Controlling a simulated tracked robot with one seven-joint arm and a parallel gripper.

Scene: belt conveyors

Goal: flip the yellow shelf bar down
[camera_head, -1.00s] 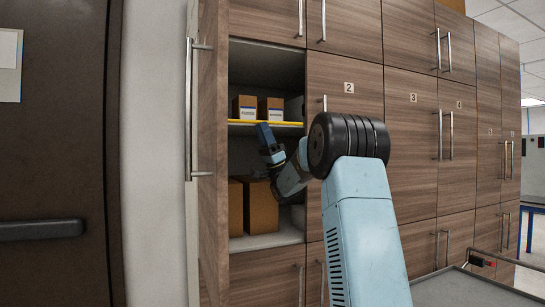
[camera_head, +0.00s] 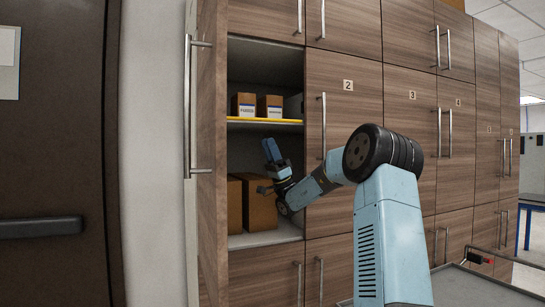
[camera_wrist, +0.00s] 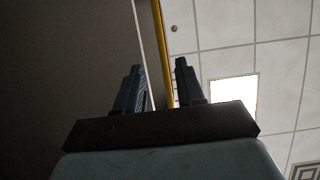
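The yellow shelf bar (camera_head: 245,120) is a thin strip along the front edge of the upper shelf in the open cabinet. It lies level in front of two small boxes. In the wrist view the yellow bar (camera_wrist: 157,30) runs steeply up the picture, beyond the fingers. My gripper (camera_head: 270,148) points up in the cabinet opening, below the bar and apart from it in the head view. The wrist view shows my gripper (camera_wrist: 159,66) with its two fingers apart and nothing between them.
Small brown boxes (camera_head: 244,105) stand on the upper shelf. Larger brown boxes (camera_head: 261,207) stand below, close behind my gripper. The open cabinet door (camera_head: 211,150) bounds the left side, and closed door 2 (camera_head: 345,115) the right.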

